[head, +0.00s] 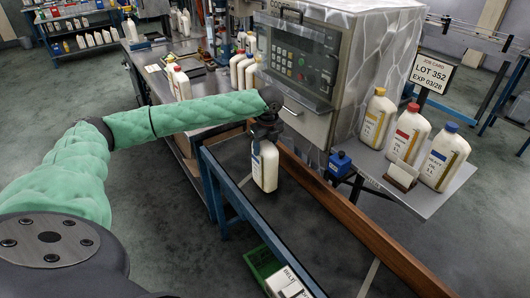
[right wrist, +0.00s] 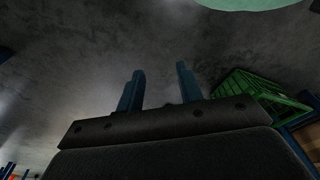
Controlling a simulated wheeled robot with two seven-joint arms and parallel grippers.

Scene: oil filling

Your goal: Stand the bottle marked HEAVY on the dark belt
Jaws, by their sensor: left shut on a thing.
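My left gripper (head: 266,132) is shut on the top of a white bottle (head: 267,170), which hangs upright over the dark belt (head: 295,222). The bottle's label has a blue patch, but its words are too small to read, and its cap is hidden by the gripper. I cannot tell whether its base touches the belt. Another bottle, blue-capped and marked HEAVY OIL (head: 442,158), stands on the grey side shelf at the right. My right gripper shows in the right wrist view (right wrist: 160,82), with its two fingers apart and nothing between them.
A yellow-capped bottle (head: 378,119) and a red-capped bottle (head: 409,134) stand on the side shelf (head: 424,199) by a small card holder (head: 401,175). A brown rail (head: 350,220) borders the belt. A control cabinet (head: 301,65) stands behind. A green crate (head: 262,266) is below.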

